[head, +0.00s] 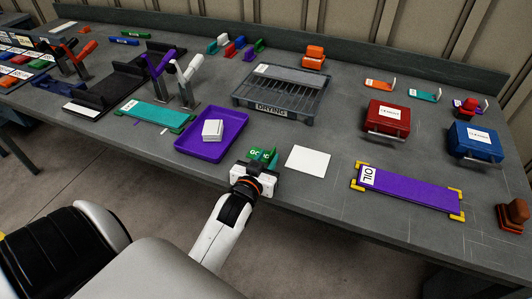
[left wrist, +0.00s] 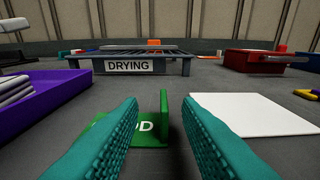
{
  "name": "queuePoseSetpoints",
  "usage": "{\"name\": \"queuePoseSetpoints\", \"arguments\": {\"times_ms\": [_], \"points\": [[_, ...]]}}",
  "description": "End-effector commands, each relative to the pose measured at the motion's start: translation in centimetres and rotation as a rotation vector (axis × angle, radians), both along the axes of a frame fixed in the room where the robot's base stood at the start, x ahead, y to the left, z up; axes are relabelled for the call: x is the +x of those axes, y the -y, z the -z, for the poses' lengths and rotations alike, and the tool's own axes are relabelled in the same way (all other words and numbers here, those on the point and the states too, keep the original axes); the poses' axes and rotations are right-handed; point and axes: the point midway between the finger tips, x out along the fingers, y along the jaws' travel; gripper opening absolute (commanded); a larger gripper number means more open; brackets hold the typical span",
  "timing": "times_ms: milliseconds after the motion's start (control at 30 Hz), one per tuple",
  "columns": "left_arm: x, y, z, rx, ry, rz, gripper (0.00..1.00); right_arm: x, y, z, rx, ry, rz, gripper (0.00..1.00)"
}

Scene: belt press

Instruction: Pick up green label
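The green label (head: 261,154), with white lettering, lies on the table in front of my left gripper (head: 262,166). In the left wrist view the green label (left wrist: 150,139) has a flat base and an upright tab at its right end. My left gripper (left wrist: 161,103) is open, its two teal ribbed fingers pointing forward. The tab shows in the gap between them, and the left finger hides part of the base and lettering. I cannot tell whether either finger touches it. My right gripper is not in view.
A purple tray (head: 235,142) with white blocks stands left of the label. A white sheet (head: 307,161) lies to its right. The drying rack (head: 271,113) stands behind. A purple oil mat (head: 415,191) lies farther right, and the table's front edge is close.

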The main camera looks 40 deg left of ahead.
Motion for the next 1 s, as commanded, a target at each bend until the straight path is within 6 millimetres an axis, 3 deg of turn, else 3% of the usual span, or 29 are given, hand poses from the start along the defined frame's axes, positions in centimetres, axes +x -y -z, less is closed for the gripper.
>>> {"name": "queuePoseSetpoints", "arguments": {"times_ms": [400, 667, 900, 1000], "points": [[4.8, -0.8, 0.8, 0.001, 0.001, 0.0, 0.31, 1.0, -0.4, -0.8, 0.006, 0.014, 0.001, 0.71], [5.2, -0.9, 1.0, 0.0, 0.0, 0.0, 0.31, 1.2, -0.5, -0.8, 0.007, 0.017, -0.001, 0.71], [5.2, -0.9, 1.0, 0.001, 0.0, 0.0, 0.0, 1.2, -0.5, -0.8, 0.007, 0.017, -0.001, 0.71], [5.2, -0.9, 1.0, 0.001, 0.0, 0.0, 0.0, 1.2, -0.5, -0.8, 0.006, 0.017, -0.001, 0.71]]}}
